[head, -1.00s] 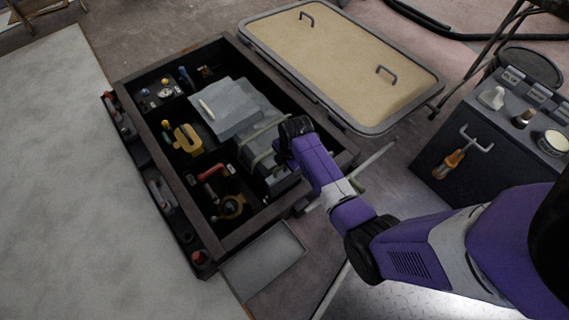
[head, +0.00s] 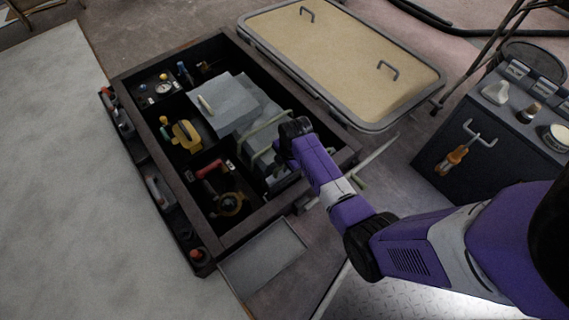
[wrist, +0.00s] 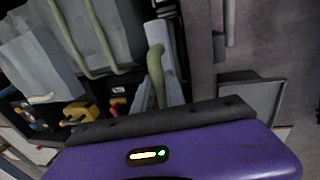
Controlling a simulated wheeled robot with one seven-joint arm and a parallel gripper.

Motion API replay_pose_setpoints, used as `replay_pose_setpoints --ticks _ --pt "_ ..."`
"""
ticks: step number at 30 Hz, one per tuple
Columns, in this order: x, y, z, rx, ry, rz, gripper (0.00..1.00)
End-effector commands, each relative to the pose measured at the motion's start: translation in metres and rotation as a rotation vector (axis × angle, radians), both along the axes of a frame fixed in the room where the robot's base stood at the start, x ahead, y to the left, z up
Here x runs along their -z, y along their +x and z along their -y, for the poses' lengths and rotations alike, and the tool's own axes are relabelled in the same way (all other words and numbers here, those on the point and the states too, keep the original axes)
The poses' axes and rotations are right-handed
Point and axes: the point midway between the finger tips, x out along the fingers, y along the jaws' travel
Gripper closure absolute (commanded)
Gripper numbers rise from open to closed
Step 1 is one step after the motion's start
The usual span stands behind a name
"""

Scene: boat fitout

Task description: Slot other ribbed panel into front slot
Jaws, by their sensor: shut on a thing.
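The dark crate (head: 232,245) lies open on the floor. Inside are grey ribbed pieces (head: 238,98) with green tube handles (head: 258,136); two such handles show at the upper left of the wrist view (wrist: 73,35). My gripper (head: 284,155) reaches down at the crate's near right end, partly hidden by my arm. It is shut on a ribbed panel (wrist: 174,55), seen nearly edge-on with a green handle (wrist: 155,75), close inside the crate's end wall (wrist: 203,45). The fingertips, panel's lower edge and front slot are hidden, so I cannot tell how they meet.
Yellow (head: 186,134) and red-handled (head: 210,169) items sit in crate compartments. A sand-coloured tray (head: 436,72) stands behind. A shallow grey tray (head: 262,256) lies in front. A dark cabinet (head: 490,165) stands right. A pale bar (head: 378,152) extends beside my arm.

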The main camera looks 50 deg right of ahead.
Motion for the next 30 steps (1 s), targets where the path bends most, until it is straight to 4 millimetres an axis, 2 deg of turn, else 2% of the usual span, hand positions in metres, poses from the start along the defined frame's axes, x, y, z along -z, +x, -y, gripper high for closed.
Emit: replay_pose_setpoints --ticks 30 --pt "0.033 0.0 0.0 0.0 0.0 0.001 1.0"
